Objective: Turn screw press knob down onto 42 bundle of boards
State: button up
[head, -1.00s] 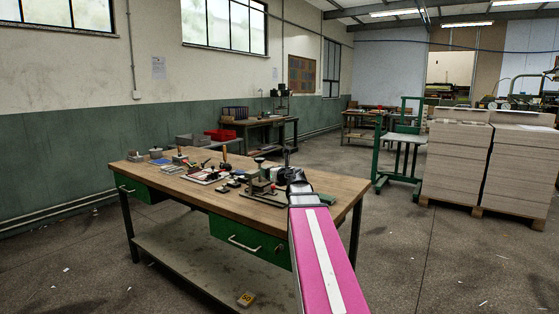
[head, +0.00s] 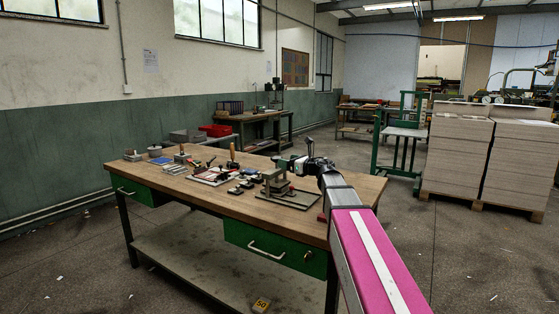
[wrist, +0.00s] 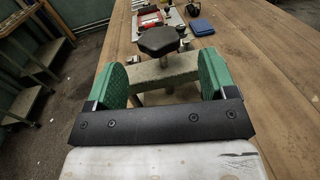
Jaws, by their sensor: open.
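The screw press (head: 275,183) stands on its base near the front right of the wooden workbench (head: 225,208). In the wrist view, its dark, many-sided knob (wrist: 158,40) sits upright above the pale press crosspiece (wrist: 165,73). My gripper (head: 290,164) is at the right of the press top in the head view. In the wrist view, my gripper (wrist: 162,62) is open, with one green finger on each side of the crosspiece in the picture. The knob lies just beyond the fingertips and nothing is held. The boards under the press cannot be made out.
Small tools and a white tray (head: 212,177) lie left of the press on the bench. Stacked greyboards (head: 455,155) on pallets stand at the right.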

aim_at(277, 157)
jog(key=x, duration=0.6)
jog(key=shift+w+a, duration=0.2)
jog(key=shift+a, duration=0.1)
jog(key=shift+s, duration=0.1)
jog(key=c, duration=0.9)
